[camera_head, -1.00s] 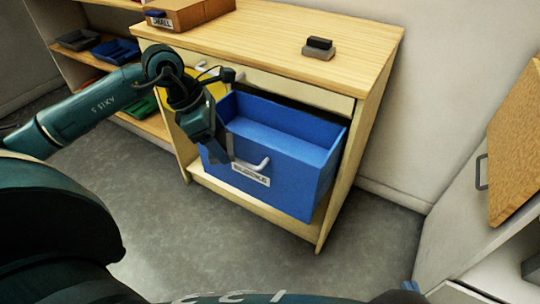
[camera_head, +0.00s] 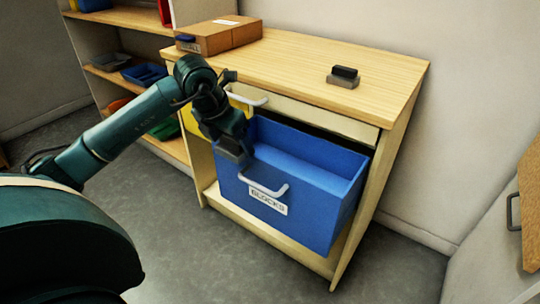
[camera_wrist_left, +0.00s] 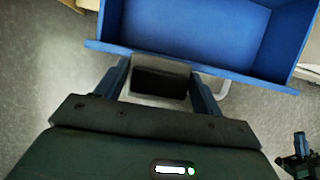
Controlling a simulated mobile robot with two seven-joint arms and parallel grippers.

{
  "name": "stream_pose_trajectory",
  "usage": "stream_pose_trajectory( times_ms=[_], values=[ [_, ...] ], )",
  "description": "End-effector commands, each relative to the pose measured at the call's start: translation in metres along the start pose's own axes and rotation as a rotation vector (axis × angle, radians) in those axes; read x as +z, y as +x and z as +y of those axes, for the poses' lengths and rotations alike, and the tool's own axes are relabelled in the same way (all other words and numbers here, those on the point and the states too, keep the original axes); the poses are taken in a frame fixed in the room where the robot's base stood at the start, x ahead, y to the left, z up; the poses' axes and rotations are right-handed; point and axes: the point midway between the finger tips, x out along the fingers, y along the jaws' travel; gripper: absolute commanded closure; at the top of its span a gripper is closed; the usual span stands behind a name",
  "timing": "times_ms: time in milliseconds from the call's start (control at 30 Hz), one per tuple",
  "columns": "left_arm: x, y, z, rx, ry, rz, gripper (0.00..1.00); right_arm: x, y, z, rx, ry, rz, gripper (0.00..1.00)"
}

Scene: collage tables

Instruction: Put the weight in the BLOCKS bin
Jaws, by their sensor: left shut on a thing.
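The BLOCKS bin (camera_head: 305,205) is a blue open-topped bin in the cabinet, pulled out like a drawer, with a grey handle and a white label on its front. Its inside looks empty where I can see it. My left gripper (camera_head: 236,150) is at the bin's left front, close to the front rim. It is shut on a grey block with a dark face, apparently the weight (camera_wrist_left: 160,84). In the left wrist view the weight is between the fingers, just outside the bin's front rim (camera_wrist_left: 190,63), over the floor.
The wooden cabinet top (camera_head: 300,65) holds a brown box (camera_head: 218,36) and a small dark block on a grey base (camera_head: 343,77). A yellow bin (camera_head: 236,112) is left of the blue bin. Shelves with trays (camera_head: 145,75) stand at the left. The floor in front is clear.

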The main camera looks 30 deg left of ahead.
Motion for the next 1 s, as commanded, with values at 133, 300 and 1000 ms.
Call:
stream_pose_trajectory(
  times_ms=[133, 300, 1000],
  values=[
    [0.038, 0.012, -0.003, -0.007, 0.001, -0.007, 0.73, 0.000, -0.001, 0.000, -0.001, 0.004, -0.010, 1.00],
    [0.074, 0.029, -0.003, -0.006, 0.001, -0.004, 0.73, 0.001, 0.000, 0.000, -0.001, 0.003, -0.008, 1.00],
    [0.087, 0.121, -0.002, -0.002, 0.004, -0.002, 0.73, -0.001, 0.008, -0.001, 0.016, -0.046, 0.137, 1.00]
  ],
)
